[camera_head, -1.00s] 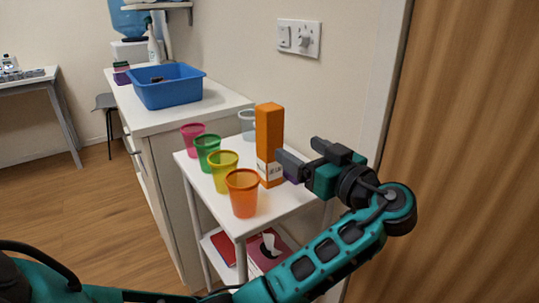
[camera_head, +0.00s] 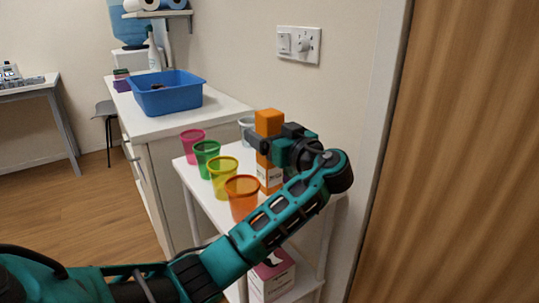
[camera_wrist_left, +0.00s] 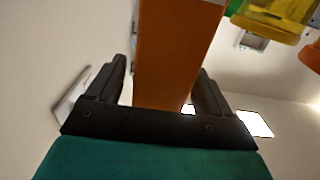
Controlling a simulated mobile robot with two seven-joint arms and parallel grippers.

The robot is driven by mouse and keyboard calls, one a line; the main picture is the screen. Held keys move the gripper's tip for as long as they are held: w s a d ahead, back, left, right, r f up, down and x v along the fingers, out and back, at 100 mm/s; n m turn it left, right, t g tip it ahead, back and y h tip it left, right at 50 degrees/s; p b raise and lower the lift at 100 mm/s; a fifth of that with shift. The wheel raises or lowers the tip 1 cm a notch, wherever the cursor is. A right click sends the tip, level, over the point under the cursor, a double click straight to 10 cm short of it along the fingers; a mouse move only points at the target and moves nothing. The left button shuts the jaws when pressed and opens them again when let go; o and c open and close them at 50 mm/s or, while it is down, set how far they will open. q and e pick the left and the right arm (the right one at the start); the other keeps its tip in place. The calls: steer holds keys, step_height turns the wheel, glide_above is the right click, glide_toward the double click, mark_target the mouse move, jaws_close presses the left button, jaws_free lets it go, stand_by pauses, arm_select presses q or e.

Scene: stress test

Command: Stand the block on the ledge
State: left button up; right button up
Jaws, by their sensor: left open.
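The block (camera_head: 269,122) is tall and orange, with a whitish label low on its side. It stands upright on the small white table among the cups. My left gripper (camera_head: 272,142) is at its upper half, with a dark finger across the block's front. In the left wrist view the block (camera_wrist_left: 175,50) lies between the two spread fingers (camera_wrist_left: 160,85), with a visible gap on the left. The gripper hides part of the block's middle. My right gripper is not in view. I cannot tell which surface is the ledge.
Pink, green, yellow and orange cups (camera_head: 241,198) stand left of the block; a clear cup (camera_head: 246,123) stands behind. A blue basin (camera_head: 166,94) sits on the white counter (camera_head: 190,122). A wall shelf (camera_head: 165,13) holds rolls. A box (camera_head: 270,278) is below the table.

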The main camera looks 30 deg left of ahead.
arm_select(q)
steer(key=shift+c, duration=0.5)
jaws_close()
stand_by(0.3)
